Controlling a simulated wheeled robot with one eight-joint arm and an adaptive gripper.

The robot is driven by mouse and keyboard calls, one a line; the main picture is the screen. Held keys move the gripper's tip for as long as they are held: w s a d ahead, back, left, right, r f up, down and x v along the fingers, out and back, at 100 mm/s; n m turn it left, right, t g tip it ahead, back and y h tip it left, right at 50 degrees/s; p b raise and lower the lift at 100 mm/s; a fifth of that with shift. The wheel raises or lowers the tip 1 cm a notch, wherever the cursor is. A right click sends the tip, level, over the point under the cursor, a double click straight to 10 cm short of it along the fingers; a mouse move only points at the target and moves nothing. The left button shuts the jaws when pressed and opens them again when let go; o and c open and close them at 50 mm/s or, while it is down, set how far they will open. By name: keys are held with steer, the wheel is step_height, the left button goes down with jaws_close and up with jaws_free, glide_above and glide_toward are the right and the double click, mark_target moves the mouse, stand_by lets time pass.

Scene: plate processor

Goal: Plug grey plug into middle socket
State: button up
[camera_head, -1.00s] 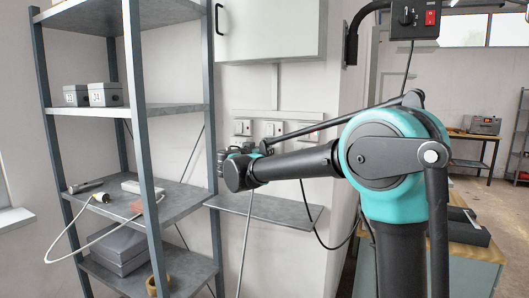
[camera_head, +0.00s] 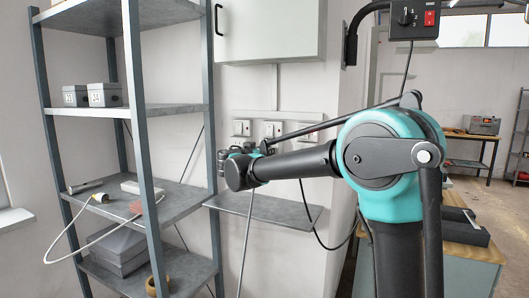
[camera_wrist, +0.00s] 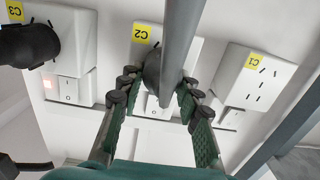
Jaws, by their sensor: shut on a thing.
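My gripper (camera_wrist: 157,92) has its green fingers shut on the grey plug (camera_wrist: 152,70), right in front of the middle socket (camera_wrist: 143,42), labelled C2. The plug's thick grey cable (camera_wrist: 182,40) runs to the top of the wrist view, covering part of the socket. The plug is at or very near the socket face; I cannot tell whether its pins are in. In the head view, my gripper (camera_head: 236,153) is at the wall sockets, its far side hidden, and the grey cable (camera_head: 245,240) hangs down from it.
Socket C3 (camera_wrist: 92,40) holds a black plug (camera_wrist: 28,45); socket C1 (camera_wrist: 262,80) is empty. A narrow grey wall shelf (camera_head: 265,209) lies below the sockets. A metal rack (camera_head: 140,110) stands left, with a white-cabled plug (camera_head: 100,198) on it.

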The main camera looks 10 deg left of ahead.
steer(key=o, duration=1.2)
steer(key=shift+c, duration=0.2)
